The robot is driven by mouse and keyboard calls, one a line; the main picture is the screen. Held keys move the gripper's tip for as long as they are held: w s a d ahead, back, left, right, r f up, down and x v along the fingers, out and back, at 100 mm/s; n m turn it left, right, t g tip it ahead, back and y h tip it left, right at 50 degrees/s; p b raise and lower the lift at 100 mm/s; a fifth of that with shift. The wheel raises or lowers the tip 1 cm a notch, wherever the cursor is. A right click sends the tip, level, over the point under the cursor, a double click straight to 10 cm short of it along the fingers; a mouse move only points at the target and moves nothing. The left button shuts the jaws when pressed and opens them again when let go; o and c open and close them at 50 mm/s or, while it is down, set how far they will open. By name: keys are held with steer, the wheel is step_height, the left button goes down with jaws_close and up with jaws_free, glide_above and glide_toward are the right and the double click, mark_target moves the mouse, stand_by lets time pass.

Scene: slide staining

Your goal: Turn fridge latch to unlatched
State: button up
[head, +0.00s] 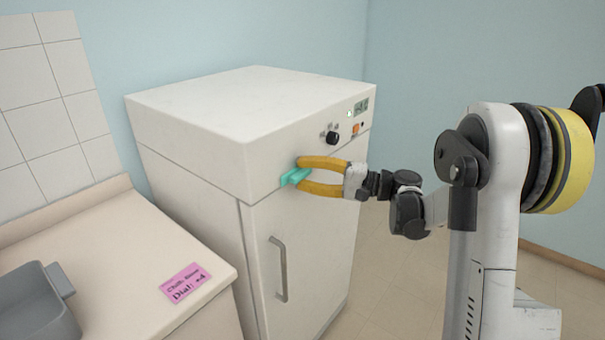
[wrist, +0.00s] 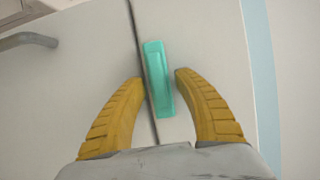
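The fridge latch is a teal bar (head: 293,177) on the front of the white fridge (head: 198,160), at the seam between the door and the upper panel. It also shows in the wrist view (wrist: 158,78), lying nearly along the seam and slightly tilted to it. My gripper (head: 297,177) is at the latch with its two yellow fingers spread. In the wrist view my gripper (wrist: 160,75) has one finger on each side of the latch's lower part, with gaps visible between fingers and latch. Whether the fingertips touch the fridge face is unclear.
The door handle (head: 280,268) is below the latch. A black dial (head: 331,137), an orange button (head: 356,129) and a small display (head: 361,107) are on the upper panel. A counter (head: 125,265) at left holds a pink note (head: 186,282) and a grey tray (head: 35,310).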

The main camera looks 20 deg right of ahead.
steer(key=v, duration=1.2)
steer(key=shift+w, duration=0.15)
steer(key=s+a+f+n+g+h, duration=0.1)
steer(key=s+a+g+h, duration=0.1)
steer(key=s+a+h, duration=0.3)
steer(key=s+a+f+g+h, duration=0.1)
steer(key=s+a, duration=0.2)
steer(key=a, duration=0.5)
steer(key=s+d+f+n+h, duration=0.1)
steer(key=s+h, duration=0.3)
steer(key=s, duration=0.4)
steer(key=s+d+f+n+h, duration=0.1)
steer(key=s+f+n+h, duration=0.2)
steer(key=s, duration=0.5)
steer(key=shift+d+f+n+t+h, duration=0.25)
steer(key=shift+n+h, duration=0.45)
steer(key=shift+h, duration=0.4)
